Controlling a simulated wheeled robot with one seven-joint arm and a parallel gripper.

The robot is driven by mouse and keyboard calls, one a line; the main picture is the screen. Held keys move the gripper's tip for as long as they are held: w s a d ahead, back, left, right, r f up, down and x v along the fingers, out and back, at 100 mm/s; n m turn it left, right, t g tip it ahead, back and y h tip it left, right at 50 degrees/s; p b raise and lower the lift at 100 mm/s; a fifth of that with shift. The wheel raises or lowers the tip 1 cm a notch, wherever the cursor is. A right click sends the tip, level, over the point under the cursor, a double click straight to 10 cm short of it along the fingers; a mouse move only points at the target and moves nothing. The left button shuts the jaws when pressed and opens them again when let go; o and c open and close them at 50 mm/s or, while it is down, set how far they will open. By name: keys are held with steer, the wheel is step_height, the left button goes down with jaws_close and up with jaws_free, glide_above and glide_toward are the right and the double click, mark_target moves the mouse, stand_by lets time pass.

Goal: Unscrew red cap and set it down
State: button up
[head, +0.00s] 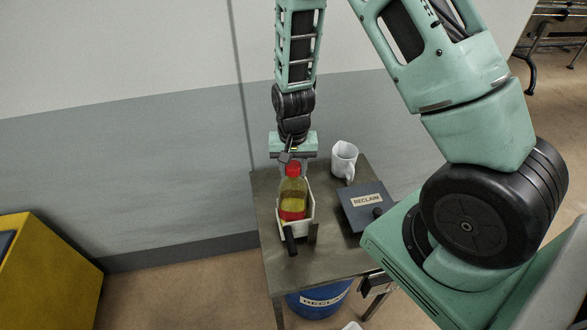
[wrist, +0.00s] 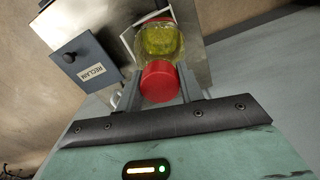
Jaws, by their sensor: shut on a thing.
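A clear bottle of yellow liquid (head: 292,196) stands in a pale open-topped holder (head: 309,226) on the table, with a red band near its base. Its red cap (head: 293,169) is at the top. In the wrist view the red cap (wrist: 160,82) sits between the two grey fingers, with the bottle (wrist: 158,40) right behind it. My gripper (head: 291,163) is shut on the cap from above; it also shows in the wrist view (wrist: 159,88). The cap meets the bottle's neck; I cannot tell whether its thread is loose.
A dark box labelled RECLAIM (head: 362,207) with a black knob lies to the right. A black handle (head: 290,240) is at the holder's front. Bare metal table (head: 268,190) shows at left. A blue drum (head: 317,302) is below.

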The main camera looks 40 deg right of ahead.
steer(key=shift+n, duration=0.3)
steer(key=shift+n, duration=0.8)
steer(key=o, duration=0.6)
steer(key=shift+m, duration=2.6)
steer(key=shift+m+p, duration=0.4)
steer(key=shift+m, duration=0.1)
steer(key=shift+m+p, duration=0.4)
steer(key=shift+m, duration=1.6)
